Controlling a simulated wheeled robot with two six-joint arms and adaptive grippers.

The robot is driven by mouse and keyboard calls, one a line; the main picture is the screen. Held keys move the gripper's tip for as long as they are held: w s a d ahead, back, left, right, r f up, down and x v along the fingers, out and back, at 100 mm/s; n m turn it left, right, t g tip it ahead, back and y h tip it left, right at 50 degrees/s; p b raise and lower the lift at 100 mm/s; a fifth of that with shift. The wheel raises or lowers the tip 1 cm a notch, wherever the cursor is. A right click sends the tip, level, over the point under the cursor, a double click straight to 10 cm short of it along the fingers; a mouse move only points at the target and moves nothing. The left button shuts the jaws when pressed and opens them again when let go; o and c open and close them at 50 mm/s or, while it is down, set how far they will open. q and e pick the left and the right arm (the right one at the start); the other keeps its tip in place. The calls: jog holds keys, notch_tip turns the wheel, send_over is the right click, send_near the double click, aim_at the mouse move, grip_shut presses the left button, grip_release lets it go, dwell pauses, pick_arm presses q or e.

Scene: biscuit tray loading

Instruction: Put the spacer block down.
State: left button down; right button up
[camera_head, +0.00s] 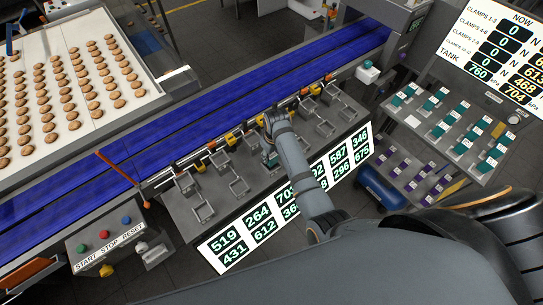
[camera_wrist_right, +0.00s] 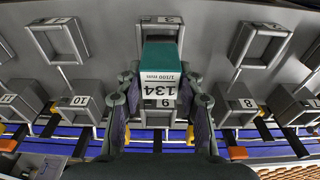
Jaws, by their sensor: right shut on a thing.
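The spacer block (camera_wrist_right: 162,55) is teal with a white end label reading 134 and 1/100 mm. It sits between the fingers of my right gripper (camera_wrist_right: 160,108) in the wrist view, which is shut on it. In the head view my right gripper (camera_head: 270,152) is over the middle of the clamp row, with a bit of teal at its tip. The block lines up with clamp station 9 (camera_wrist_right: 167,20), covering most of its frame. I cannot tell whether the block touches the station. My left gripper is not in view.
Neighbouring clamp stations 10 (camera_wrist_right: 60,40) and 8 (camera_wrist_right: 262,45) stand empty close on both sides. A blue conveyor (camera_head: 225,95) runs behind the row. A rack (camera_head: 450,125) of teal and purple blocks stands at right. A number display (camera_head: 290,200) lies along the front edge.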

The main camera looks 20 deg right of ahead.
jog(key=shift+f, duration=0.65)
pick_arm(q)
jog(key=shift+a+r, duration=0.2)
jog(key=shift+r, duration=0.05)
pick_arm(e)
jog(key=shift+d+f, duration=0.15)
jog(key=shift+f, duration=0.1)
jog(key=shift+s, duration=0.1)
jog(key=o, duration=1.3)
jog(key=shift+f, duration=0.1)
jog(key=shift+c, duration=0.2)
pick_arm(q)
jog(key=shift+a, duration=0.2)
